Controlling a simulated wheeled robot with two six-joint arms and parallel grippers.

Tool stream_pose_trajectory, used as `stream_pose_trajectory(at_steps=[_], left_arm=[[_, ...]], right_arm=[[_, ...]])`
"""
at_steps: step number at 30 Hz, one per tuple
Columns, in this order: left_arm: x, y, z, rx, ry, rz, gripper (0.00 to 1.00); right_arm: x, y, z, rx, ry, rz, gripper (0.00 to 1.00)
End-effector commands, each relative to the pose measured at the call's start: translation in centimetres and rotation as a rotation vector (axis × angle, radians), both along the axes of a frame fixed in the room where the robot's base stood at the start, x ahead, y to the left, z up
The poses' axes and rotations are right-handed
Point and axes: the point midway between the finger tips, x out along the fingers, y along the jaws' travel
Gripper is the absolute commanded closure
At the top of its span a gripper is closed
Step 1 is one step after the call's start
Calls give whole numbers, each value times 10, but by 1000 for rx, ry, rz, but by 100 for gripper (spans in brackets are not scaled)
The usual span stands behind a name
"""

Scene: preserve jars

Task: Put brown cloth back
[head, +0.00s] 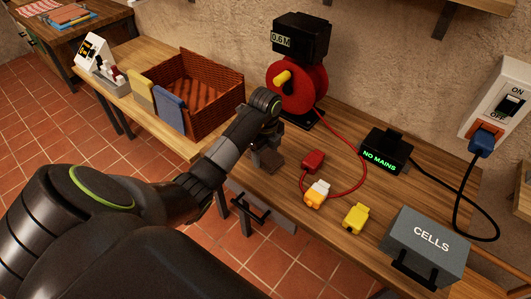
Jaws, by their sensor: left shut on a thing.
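My left gripper (262,149) is above the workbench, right of the wicker basket, its jaws mostly hidden by my own wrist. It is shut on a small dark brown piece, the brown cloth (273,162), which shows just below and beside the jaws. I cannot tell whether the cloth touches the bench top. A yellow cloth (141,94) and a blue cloth (171,112) hang over the front wall of the brown wicker basket (226,72). My right gripper is not in view.
A red cable reel (298,93) with a display stands behind my gripper. Its red cable (361,170) curves across the bench near an orange-white connector (316,194) and a yellow connector (355,218). A grey CELLS box (425,240) is at the right. Black rail-like fittings (250,209) show below the front edge.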

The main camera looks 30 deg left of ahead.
Motion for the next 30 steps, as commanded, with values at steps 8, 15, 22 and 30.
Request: stream_pose_trajectory(at_steps=[8,15,22,30], left_arm=[[0,0,-2,0,0,0,22],[0,0,-1,0,-1,0,19],[0,0,-5,0,-1,0,19],[-1,1,34,1,-3,0,19]], right_arm=[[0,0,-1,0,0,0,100],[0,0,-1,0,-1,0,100],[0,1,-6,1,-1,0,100],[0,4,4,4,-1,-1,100]])
